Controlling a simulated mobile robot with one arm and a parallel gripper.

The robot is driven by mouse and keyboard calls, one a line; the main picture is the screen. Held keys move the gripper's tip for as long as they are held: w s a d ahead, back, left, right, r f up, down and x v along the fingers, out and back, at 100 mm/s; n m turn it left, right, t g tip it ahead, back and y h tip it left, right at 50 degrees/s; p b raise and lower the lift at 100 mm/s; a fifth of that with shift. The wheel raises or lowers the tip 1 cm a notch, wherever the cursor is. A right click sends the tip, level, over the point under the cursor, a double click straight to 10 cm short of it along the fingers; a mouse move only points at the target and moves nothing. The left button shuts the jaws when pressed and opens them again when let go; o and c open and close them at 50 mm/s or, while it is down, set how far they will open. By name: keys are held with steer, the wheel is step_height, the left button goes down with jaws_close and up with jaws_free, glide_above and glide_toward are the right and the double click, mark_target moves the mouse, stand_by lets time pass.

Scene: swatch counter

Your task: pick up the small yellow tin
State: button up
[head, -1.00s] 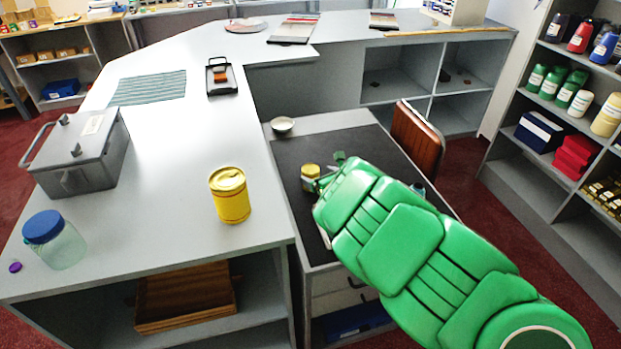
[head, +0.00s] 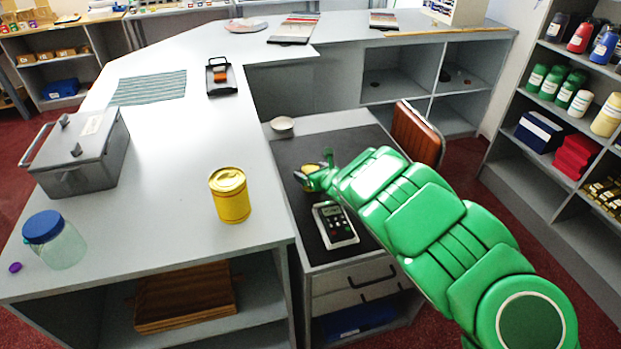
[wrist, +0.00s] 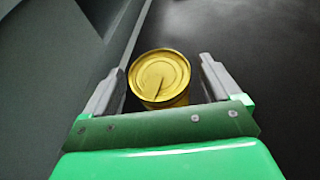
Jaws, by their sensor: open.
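The small yellow tin (wrist: 159,76) stands on the dark top of the lower desk. In the wrist view its round lid lies between the two fingers of my gripper (wrist: 161,78), with a thin gap to each side. My gripper is open and does not hold it. In the head view my gripper (head: 315,169) is at the tin (head: 314,181), one finger on each side; the gripper partly hides it. A larger yellow tin (head: 230,196) stands apart on the grey counter to the left.
A calculator-like device (head: 335,225) lies on the desk in front of my gripper. A small white bowl (head: 282,126) is behind it. A brown chair back (head: 417,133) stands at the desk's right. The raised counter (head: 170,200) borders the desk on the left.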

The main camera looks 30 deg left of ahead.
steer(key=shift+w+a+f, duration=0.1)
steer(key=shift+w+a, duration=0.05)
steer(key=shift+a, duration=0.1)
steer(key=c, duration=1.2)
steer(key=shift+c, duration=0.3)
